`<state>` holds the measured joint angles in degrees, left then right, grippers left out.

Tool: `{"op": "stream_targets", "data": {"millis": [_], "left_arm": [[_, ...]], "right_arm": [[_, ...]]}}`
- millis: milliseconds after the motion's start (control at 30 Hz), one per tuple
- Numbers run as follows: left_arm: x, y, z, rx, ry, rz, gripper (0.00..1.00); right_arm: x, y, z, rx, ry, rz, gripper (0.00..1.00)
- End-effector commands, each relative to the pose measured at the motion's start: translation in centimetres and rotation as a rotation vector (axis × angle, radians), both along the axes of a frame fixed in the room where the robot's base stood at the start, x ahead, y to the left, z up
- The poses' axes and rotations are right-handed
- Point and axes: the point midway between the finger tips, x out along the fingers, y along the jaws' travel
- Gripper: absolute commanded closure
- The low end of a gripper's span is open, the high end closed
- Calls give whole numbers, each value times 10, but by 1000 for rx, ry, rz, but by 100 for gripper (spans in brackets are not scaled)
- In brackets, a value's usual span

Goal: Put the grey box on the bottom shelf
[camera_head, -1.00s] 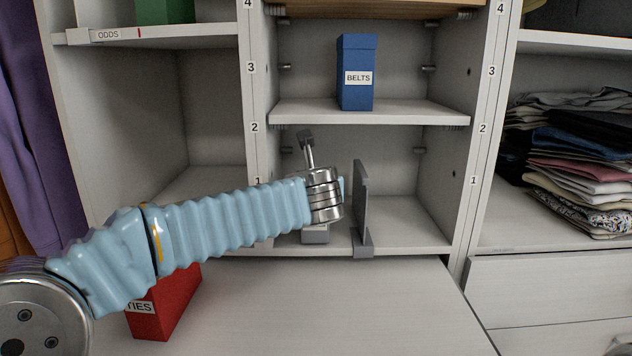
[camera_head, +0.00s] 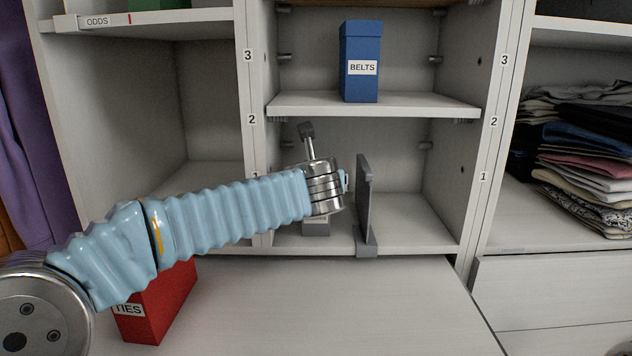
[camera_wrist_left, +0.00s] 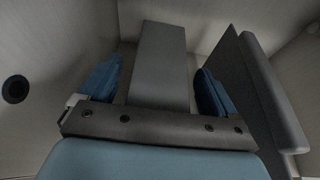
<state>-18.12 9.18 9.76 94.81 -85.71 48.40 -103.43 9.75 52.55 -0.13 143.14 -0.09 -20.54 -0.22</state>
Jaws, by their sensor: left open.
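The grey box (camera_head: 316,229) stands on the bottom shelf (camera_head: 420,238) of the middle column, to the left of a grey upright divider (camera_head: 365,200). Most of it is hidden behind my left wrist in the head view; only its lower part shows. In the left wrist view the grey box (camera_wrist_left: 158,65) lies between the two blue fingers of my left gripper (camera_wrist_left: 157,88). The fingers are open, with a visible gap on each side of the box. In the head view the fingers are mostly hidden by the wrist. My right gripper is not in view.
The divider (camera_wrist_left: 265,85) stands close to the right finger. A blue BELTS box (camera_head: 359,62) is on the shelf above. A red TIES box (camera_head: 158,308) is on the worktop, partly behind my left arm. Folded clothes (camera_head: 590,150) fill the right column.

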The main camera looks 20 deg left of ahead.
Motion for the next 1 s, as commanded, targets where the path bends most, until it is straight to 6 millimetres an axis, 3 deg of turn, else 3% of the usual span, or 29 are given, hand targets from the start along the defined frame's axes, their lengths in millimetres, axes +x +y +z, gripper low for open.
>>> {"op": "stream_targets", "data": {"millis": [167, 500, 700, 1000], "left_arm": [[-5, -2, 6, -1, -1, -1, 9], [-71, -21, 32, -1, -3, -2, 9], [-100, -29, 42, 0, -2, -2, 9], [-109, -31, 44, 0, 0, 0, 9]], "right_arm": [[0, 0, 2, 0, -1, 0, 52], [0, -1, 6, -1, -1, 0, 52], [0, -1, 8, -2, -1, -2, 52], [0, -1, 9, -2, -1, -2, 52]]}}
